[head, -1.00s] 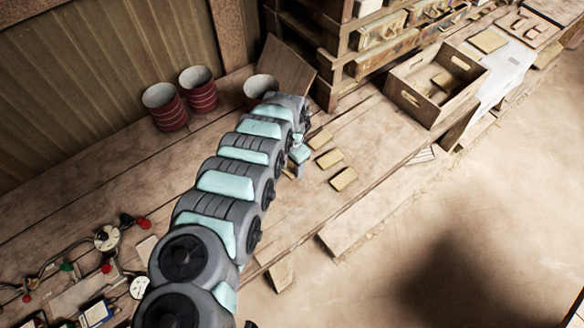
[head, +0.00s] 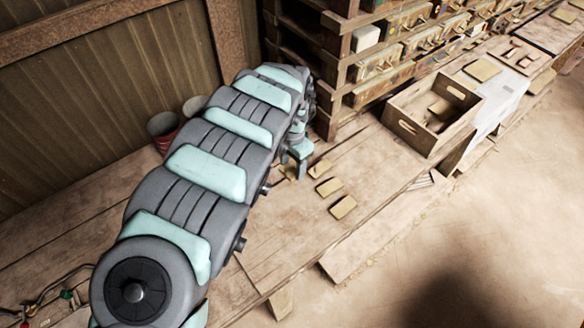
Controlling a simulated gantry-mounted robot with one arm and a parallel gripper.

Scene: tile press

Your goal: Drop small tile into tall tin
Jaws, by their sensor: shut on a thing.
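My gripper (head: 298,160) hangs over the bench, right of my arm and left of the loose tiles. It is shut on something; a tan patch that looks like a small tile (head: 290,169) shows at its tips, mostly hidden. Three tan tiles lie apart on the bench: a far one (head: 320,168), a middle one (head: 329,186) and a near one (head: 343,207). A dark red tin (head: 162,130) stands by the back wall, partly hidden by my arm. Only the rim of a second tin (head: 193,105) shows behind my arm. I cannot tell which tin is the tall one.
A wooden crate (head: 408,130) with a tile inside stands right of the loose tiles. A wooden shelf rack (head: 338,70) with drawers rises behind. My arm covers much of the bench's left part. The bench in front of the tiles (head: 300,235) is clear.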

